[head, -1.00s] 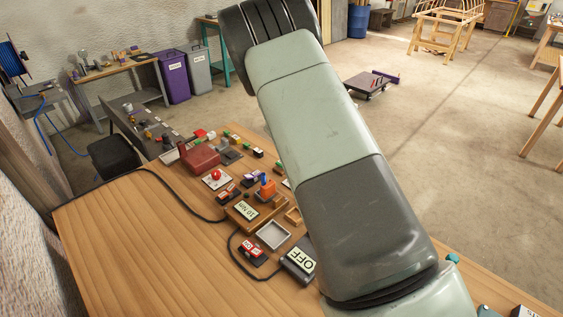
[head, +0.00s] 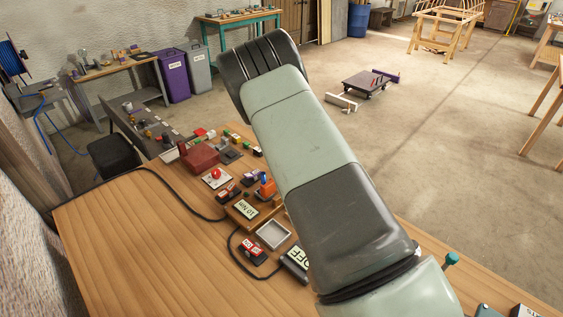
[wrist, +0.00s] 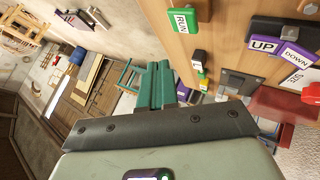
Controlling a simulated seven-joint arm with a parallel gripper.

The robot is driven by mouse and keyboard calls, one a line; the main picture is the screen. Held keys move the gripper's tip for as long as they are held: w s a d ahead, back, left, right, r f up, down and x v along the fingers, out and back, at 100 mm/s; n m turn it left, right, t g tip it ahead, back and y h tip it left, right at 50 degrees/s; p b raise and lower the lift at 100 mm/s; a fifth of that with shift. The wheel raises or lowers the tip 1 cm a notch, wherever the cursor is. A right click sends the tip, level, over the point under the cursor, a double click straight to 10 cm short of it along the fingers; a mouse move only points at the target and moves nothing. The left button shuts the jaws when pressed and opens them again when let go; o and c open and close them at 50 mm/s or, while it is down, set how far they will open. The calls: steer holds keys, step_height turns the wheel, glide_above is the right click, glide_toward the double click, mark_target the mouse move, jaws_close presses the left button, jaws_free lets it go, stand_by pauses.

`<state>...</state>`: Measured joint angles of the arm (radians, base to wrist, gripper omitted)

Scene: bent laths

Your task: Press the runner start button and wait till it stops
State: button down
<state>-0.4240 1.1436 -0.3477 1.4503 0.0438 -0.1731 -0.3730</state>
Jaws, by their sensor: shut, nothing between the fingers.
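A green button labelled RUN (wrist: 184,20) sits on a dark-edged block at the top of the wrist view, on the wooden surface. Which control in the head view is the same one, I cannot tell. My gripper (wrist: 157,72) shows two teal fingers side by side, shut with nothing between them. In the wrist view its tips are below and left of the RUN button, apart from it in the picture. In the head view my arm covers part of the bench, and the gripper is not visible.
Purple UP (wrist: 263,44) and DOWN (wrist: 297,55) buttons lie right of RUN. A red box (head: 199,156), a red mushroom button (head: 215,174), a grey tray (head: 273,235) and an OFF-labelled box (head: 297,257) stand on the wooden bench (head: 150,240). A cable crosses it. The front left is clear.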

steer(key=shift+f, duration=1.7)
stand_by(0.7)
steer(key=shift+f, duration=0.4)
